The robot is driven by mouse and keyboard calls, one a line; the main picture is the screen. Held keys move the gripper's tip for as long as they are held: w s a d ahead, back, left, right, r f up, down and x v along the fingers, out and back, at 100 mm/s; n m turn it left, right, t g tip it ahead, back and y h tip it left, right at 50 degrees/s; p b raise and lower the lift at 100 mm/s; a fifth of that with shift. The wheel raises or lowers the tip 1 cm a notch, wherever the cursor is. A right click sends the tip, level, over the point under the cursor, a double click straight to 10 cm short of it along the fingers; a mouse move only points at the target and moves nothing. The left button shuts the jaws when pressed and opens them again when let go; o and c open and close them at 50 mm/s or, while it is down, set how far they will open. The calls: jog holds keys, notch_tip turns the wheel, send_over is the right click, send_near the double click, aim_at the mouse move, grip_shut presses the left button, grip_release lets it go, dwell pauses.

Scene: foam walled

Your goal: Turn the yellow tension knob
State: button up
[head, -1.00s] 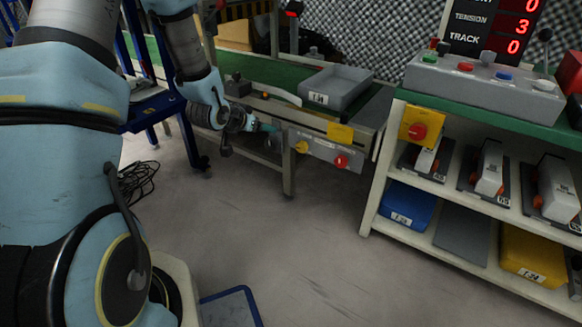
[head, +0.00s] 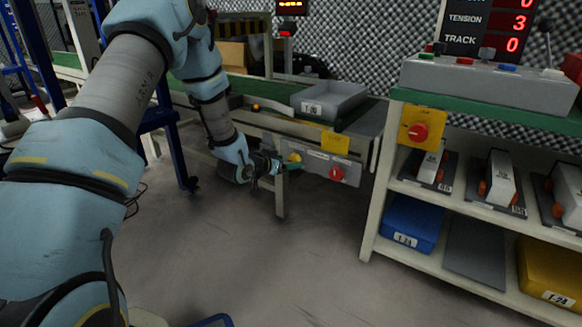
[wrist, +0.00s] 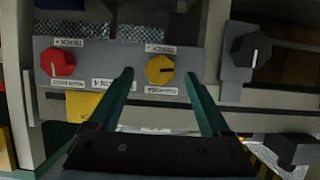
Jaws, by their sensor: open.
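The yellow tension knob (wrist: 159,69) sits on a grey panel (wrist: 110,55) and shows between and just beyond the fingertips of my gripper (wrist: 160,76) in the wrist view. Its dark pointer line lies roughly level, toward the right. My gripper's green fingers are open, one on each side of the knob; whether they touch it I cannot tell. In the head view the yellow knob (head: 295,157) is right at the tip of my gripper (head: 288,166). The tension display (head: 487,20) reads 3.
A red knob (wrist: 58,63) is on the same panel, left of the yellow one in the wrist view. A black knob (wrist: 251,50) is on a separate plate to the right. A grey tray (head: 328,100) stands above the panel.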

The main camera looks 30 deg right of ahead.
aim_at(292, 161)
jog(key=shift+b+x, duration=0.35)
jog(key=shift+x, duration=1.2)
grip_shut()
